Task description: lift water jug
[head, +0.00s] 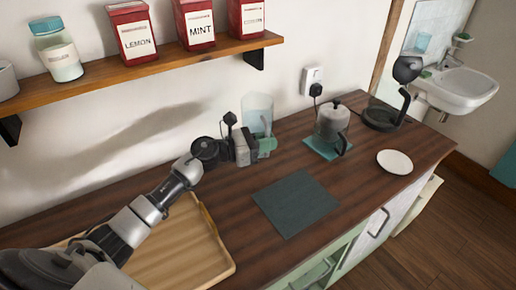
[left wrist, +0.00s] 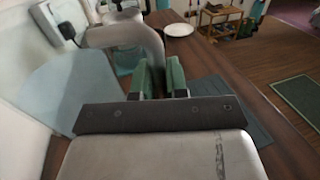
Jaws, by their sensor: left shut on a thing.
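The water jug (head: 257,113) is clear and pale blue, near the wall on the wooden counter. It looks upright; my gripper hides its lower part in the head view, so I cannot tell whether its base touches the counter. In the left wrist view its pale body (left wrist: 75,90) fills the left side, with a grey curved handle (left wrist: 125,34) reaching to the fingers. My left gripper (head: 265,145), with green finger pads also seen in the left wrist view (left wrist: 162,78), is shut on the handle. My right gripper is not in view.
A white plate (head: 394,162) and a dark mat (head: 295,203) lie on the counter. A wooden tray (head: 185,245) is at left front. A shelf (head: 130,70) with tins hangs above.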

